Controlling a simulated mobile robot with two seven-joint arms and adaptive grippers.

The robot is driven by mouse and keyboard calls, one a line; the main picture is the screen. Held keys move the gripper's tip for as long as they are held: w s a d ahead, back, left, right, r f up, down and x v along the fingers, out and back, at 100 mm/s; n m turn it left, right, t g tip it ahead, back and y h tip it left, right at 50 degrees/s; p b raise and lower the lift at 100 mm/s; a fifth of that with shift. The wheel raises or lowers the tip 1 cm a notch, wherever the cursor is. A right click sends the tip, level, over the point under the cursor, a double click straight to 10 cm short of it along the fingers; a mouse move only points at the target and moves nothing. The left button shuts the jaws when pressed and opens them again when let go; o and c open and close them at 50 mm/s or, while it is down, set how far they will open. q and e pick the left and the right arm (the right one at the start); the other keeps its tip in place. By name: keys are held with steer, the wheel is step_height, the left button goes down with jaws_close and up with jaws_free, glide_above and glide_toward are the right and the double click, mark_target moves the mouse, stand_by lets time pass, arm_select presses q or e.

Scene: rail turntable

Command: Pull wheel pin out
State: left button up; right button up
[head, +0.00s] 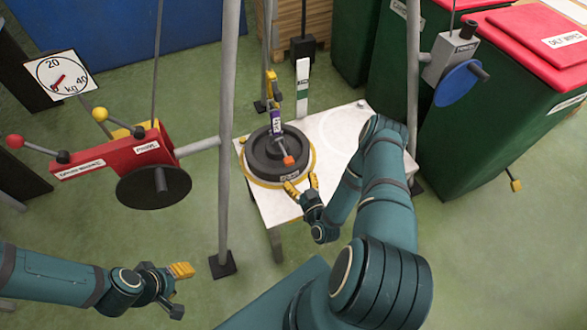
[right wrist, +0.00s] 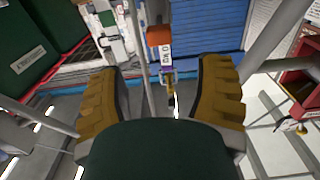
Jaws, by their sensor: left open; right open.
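A black round weight-like wheel (head: 272,155) lies on the white table (head: 335,128). An orange block (head: 289,160), which looks like the pin's head, shows at the wheel's front right; it also shows in the right wrist view (right wrist: 159,37), beyond the fingertips. How the pin sits in the wheel is hidden. My right gripper (head: 301,186) is open at the wheel's near right edge, its yellow fingers apart with nothing gripped between them in the right wrist view (right wrist: 158,98). My left gripper (head: 180,285) is at the lower left, over the floor, away from the table.
A yellow hook with a purple-labelled part (head: 277,122) hangs above the wheel. A grey post (head: 227,130) stands left of the table. A red winch (head: 115,158) with a black disc is further left. Green bins (head: 480,130) stand at right. Open floor lies around my left gripper.

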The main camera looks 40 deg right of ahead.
steer(key=shift+v, duration=1.65)
steer(key=shift+w, duration=0.15)
